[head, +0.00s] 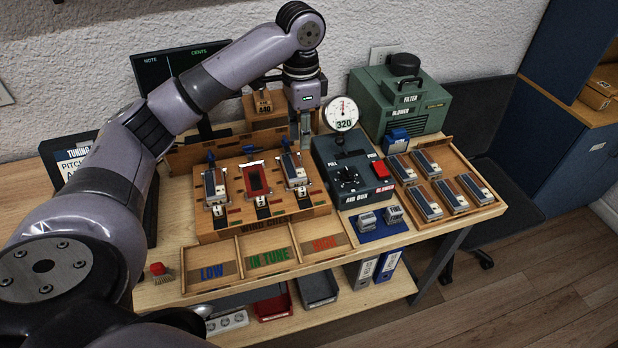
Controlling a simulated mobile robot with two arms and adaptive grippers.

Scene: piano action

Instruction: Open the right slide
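The wooden wind chest (262,227) stands on the table with three slots in a row. The right slot holds a grey, dark-topped block (294,172), with a small pale tab (302,191) at its front and a blue knob (286,144) behind it. Which of these parts is the slide, and whether it is open, I cannot tell. My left gripper (304,140) points down just behind and right of that blue knob, near the chest's back edge. Its fingers are too small to judge their opening or any contact.
The air box (346,198) with its pressure gauge (341,113) stands close right of my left gripper. A wooden block (264,105) is behind the chest. A tray (487,207) of several blocks lies right. Labelled bins (240,256) line the front.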

